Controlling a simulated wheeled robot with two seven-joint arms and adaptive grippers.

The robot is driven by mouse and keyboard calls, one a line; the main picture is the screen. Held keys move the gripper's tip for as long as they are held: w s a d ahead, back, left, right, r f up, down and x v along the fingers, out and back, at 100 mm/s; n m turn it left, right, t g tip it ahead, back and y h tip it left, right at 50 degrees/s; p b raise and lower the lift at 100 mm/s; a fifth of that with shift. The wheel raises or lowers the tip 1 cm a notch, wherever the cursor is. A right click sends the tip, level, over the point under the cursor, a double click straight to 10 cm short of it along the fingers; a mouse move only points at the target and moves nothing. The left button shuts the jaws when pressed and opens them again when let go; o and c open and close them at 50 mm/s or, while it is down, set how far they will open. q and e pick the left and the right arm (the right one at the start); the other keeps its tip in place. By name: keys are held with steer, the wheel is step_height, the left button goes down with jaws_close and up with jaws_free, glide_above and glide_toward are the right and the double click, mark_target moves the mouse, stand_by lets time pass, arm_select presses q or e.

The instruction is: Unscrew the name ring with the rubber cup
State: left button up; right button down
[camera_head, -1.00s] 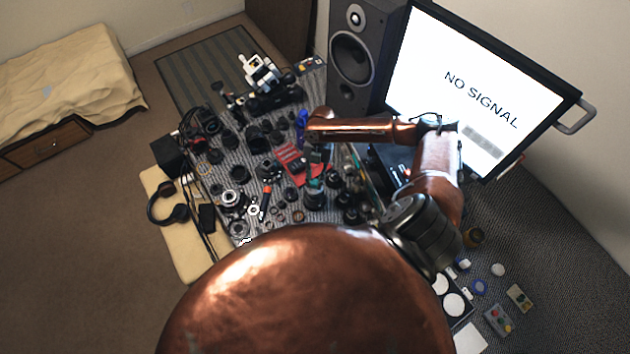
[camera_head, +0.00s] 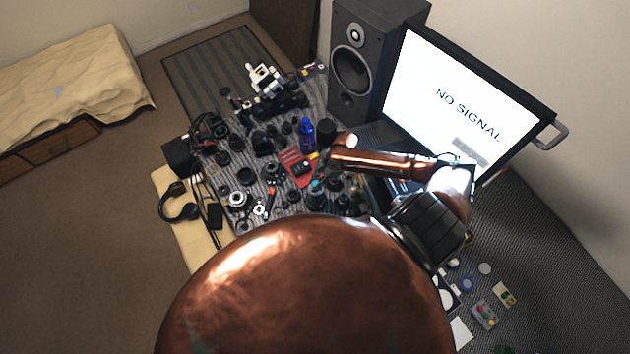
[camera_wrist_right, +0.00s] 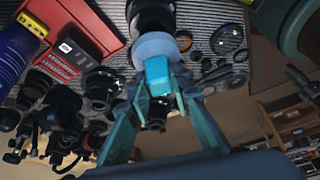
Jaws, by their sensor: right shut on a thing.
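My right gripper (camera_wrist_right: 162,82) has teal fingers shut on the teal block-like grip of the rubber cup (camera_wrist_right: 157,46), whose wide pale blue-grey disc shows above it in the right wrist view. The disc is against or just in front of the end of a black lens (camera_wrist_right: 152,14); I cannot tell whether they touch. The name ring cannot be made out, and the cup covers that end of the lens. In the head view the right gripper (camera_head: 317,185) is a small teal patch above the lens (camera_head: 316,201). My left gripper is not in view.
Lens parts crowd the striped mat. A red case (camera_head: 297,168) and a blue bottle (camera_head: 307,132) stand close to the gripper. A speaker (camera_head: 352,70) and a monitor (camera_head: 440,95) stand behind my right arm. Loose rings (camera_wrist_right: 228,40) lie at the right in the wrist view.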

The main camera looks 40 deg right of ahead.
steer(key=shift+f+b, duration=0.4)
steer(key=shift+f, duration=0.8)
steer(key=shift+f+b, duration=0.7)
steer(key=shift+r, duration=0.15)
steer(key=shift+f, duration=0.55)
